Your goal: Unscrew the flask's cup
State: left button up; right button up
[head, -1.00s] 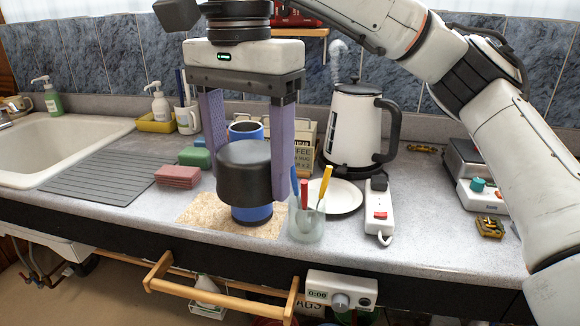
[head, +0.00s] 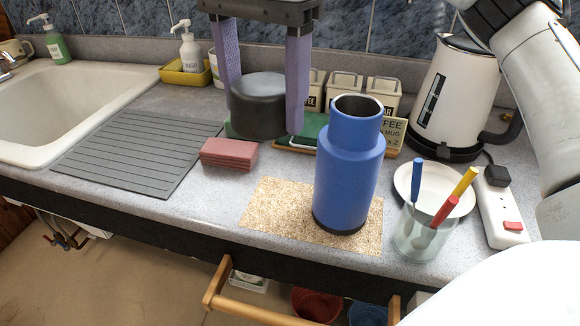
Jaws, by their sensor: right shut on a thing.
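The blue flask (head: 347,175) stands upright on a speckled tan mat (head: 268,207), its mouth open and bare. The dark grey cup (head: 258,108) is off the flask, behind it and to its left. My right gripper (head: 264,118) is shut on the cup, with one purple finger on each side. The cup is low over the counter near a green item; I cannot tell whether it touches down. My left gripper is not in view.
A glass (head: 420,232) with coloured-handled utensils stands right of the flask, before a white plate (head: 402,178). A white kettle (head: 455,90) and power strip (head: 503,215) are further right. Reddish sponges (head: 228,154) lie near the cup; a ribbed drainboard (head: 125,150) lies left.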

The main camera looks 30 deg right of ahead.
aim_at(270, 205)
notch_tip(270, 205, down, 16)
jog(key=shift+f, duration=0.1)
dwell(0.4)
jog(key=shift+f, duration=0.15)
jog(key=o, duration=1.2)
jog(key=shift+c, duration=0.2)
notch_tip(270, 205, up, 12)
jog(key=shift+r, duration=0.2)
